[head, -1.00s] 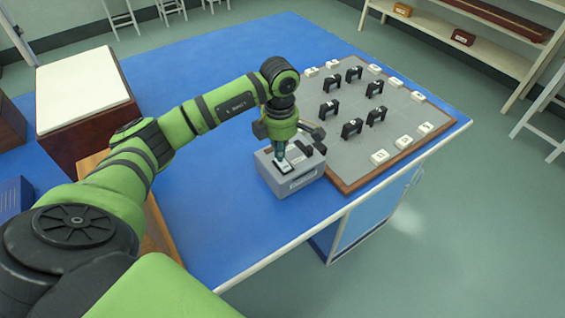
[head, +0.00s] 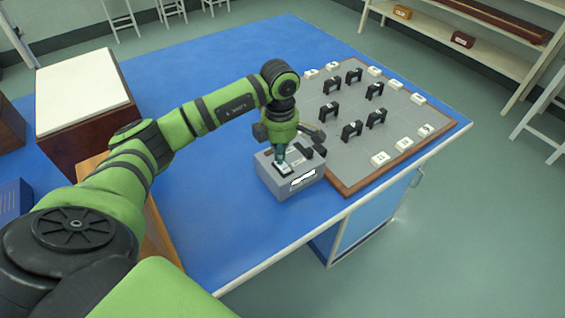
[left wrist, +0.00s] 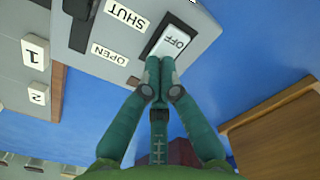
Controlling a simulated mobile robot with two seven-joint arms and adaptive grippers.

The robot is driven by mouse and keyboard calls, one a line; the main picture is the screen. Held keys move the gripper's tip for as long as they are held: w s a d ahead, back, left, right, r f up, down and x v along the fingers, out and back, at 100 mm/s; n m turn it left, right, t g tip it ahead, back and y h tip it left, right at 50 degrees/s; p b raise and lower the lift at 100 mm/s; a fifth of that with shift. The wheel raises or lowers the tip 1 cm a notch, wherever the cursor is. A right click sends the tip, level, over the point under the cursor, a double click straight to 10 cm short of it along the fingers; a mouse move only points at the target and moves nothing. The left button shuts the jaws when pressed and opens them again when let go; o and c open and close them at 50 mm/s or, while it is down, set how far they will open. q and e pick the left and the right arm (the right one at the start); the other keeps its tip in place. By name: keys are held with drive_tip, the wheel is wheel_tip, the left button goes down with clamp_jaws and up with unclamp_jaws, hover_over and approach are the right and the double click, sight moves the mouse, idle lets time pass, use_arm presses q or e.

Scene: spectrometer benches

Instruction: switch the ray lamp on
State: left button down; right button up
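The ray lamp is a grey box (head: 268,180) at the front edge of the blue bench. Its front slit (head: 303,178) glows bright white. A white rocker switch marked OFF (left wrist: 174,40) is on its top, beside labels reading OPEN (left wrist: 109,54) and SHUT (left wrist: 127,15). My left gripper (head: 281,156) points down at the switch; in the left wrist view its fingertips (left wrist: 158,64) are together, at the end of the rocker away from the bench middle, touching or nearly touching it. Nothing is held. My right gripper is out of view.
A grey board with a wooden rim (head: 345,190) adjoins the lamp, bearing several black holders (head: 352,129) and white numbered blocks (head: 380,158). A brown box with a white top (head: 85,90) stands at the left. The blue bench (head: 210,75) is clear behind my arm.

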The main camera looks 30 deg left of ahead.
use_arm(q)
drive_tip(key=shift+r+p, duration=1.7)
drive_tip(key=shift+r, duration=1.4)
